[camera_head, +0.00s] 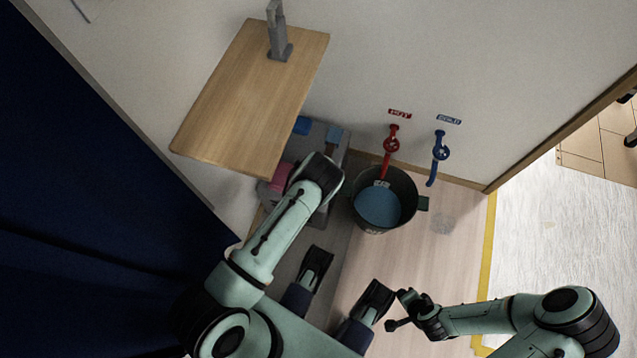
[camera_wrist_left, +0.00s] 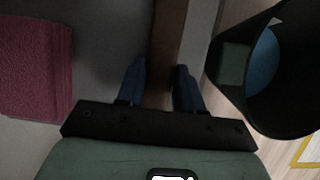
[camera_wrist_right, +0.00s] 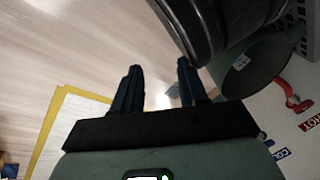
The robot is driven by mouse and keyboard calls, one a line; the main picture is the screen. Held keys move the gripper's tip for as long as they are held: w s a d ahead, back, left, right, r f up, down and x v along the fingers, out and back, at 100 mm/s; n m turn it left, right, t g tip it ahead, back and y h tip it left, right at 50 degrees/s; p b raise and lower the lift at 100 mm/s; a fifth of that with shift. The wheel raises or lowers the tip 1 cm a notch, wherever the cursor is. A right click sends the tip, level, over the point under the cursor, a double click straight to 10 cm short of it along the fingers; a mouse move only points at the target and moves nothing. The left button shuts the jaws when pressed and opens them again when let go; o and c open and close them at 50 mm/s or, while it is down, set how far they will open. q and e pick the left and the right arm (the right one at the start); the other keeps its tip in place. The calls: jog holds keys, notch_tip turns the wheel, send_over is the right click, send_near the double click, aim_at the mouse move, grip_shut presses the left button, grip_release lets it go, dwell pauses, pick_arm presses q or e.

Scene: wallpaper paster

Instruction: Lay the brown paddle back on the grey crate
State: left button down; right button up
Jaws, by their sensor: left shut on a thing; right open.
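In the left wrist view my left gripper (camera_wrist_left: 159,76) is shut on the brown paddle (camera_wrist_left: 168,40), a long brown strip running away between the fingers. The grey crate (camera_wrist_left: 112,45) lies under and left of the paddle there. I cannot tell whether the paddle touches it. In the head view the grey crate (camera_head: 316,141) stands on the floor against the wall. My left forearm covers part of it and hides the left fingers. My right gripper (camera_head: 397,310) is open and empty at the lower right, and its fingers show apart in the right wrist view (camera_wrist_right: 160,80).
A dark bucket (camera_head: 402,182) with blue contents stands close to the crate's right, below red and blue taps. A wooden shelf (camera_head: 250,95) overhangs at upper left.

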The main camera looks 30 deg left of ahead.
pick_arm(q)
jog(key=c, duration=0.6)
grip_release()
jog(key=shift+s+f, duration=0.15)
jog(key=shift+s, duration=0.05)
jog(key=shift+c, duration=0.2)
jog(key=shift+f, duration=0.2)
jog(key=p+v, duration=0.1)
jog(key=v, duration=0.1)
jog(key=p+v, duration=0.1)
jog(key=v, duration=0.1)
jog(key=shift+w+d+r, duration=0.1)
jog(key=shift+r, duration=0.3)
jog(key=a+p+v, duration=0.1)
jog(key=p+v, duration=0.2)
jog(key=v, duration=0.5)
jog(key=shift+s+d+r, duration=0.3)
jog(key=shift+d, duration=0.2)
pick_arm(e)
jog(key=s+a+r+g+y, duration=0.1)
jog(key=s+a+r, duration=0.2)
jog(key=r, duration=0.4)
jog(key=shift+s+a+n, duration=0.4)
jog(key=shift+s, duration=0.15)
